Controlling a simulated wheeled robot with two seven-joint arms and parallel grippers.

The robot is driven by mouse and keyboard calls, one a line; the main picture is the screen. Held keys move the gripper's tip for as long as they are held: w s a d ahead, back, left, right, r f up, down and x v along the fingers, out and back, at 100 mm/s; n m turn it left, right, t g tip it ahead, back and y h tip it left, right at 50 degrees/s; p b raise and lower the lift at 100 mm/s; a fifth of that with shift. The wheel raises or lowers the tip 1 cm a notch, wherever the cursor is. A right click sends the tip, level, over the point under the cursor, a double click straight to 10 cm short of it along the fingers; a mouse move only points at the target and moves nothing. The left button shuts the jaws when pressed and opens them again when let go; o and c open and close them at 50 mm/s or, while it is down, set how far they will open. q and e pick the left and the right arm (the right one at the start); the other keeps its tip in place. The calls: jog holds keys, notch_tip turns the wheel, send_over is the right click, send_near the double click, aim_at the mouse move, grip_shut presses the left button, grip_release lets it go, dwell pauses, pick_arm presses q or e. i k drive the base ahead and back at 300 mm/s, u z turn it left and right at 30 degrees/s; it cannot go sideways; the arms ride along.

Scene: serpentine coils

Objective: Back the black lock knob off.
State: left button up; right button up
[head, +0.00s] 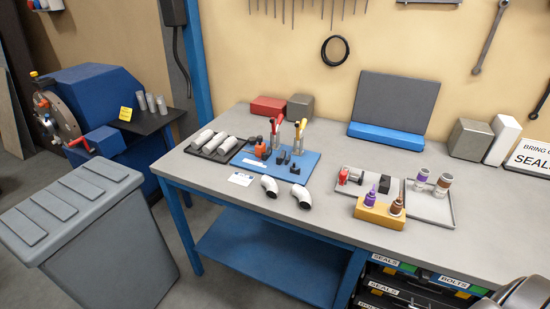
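I cannot single out the black lock knob with certainty at this size. Small black parts (283,157) stand on a blue plate (309,173) on the workbench, near upright grey holders with red- and yellow-handled tools (276,128). A blue machine (95,90) at the left has a round face with small knobs and a red-handled lever (80,144), and its details are too small to read. Neither gripper shows. A rounded grey metal part of mine cuts into the bottom right corner.
White pipe elbows (270,186), a tray with grey cylinders (213,145), an orange block with bottles (379,213) and grey trays (432,207) occupy the workbench (330,238). A grey bin (90,220) stands at front left. The bench's front left is clear.

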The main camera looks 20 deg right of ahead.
aim_at(252, 140)
jog(key=u, duration=0.05)
jog(key=k, duration=1.2)
jog(key=z, duration=0.7)
jog(key=i, duration=1.45)
jog(key=u, duration=0.95)
jog(key=i, duration=0.45)
jog(key=u, duration=0.55)
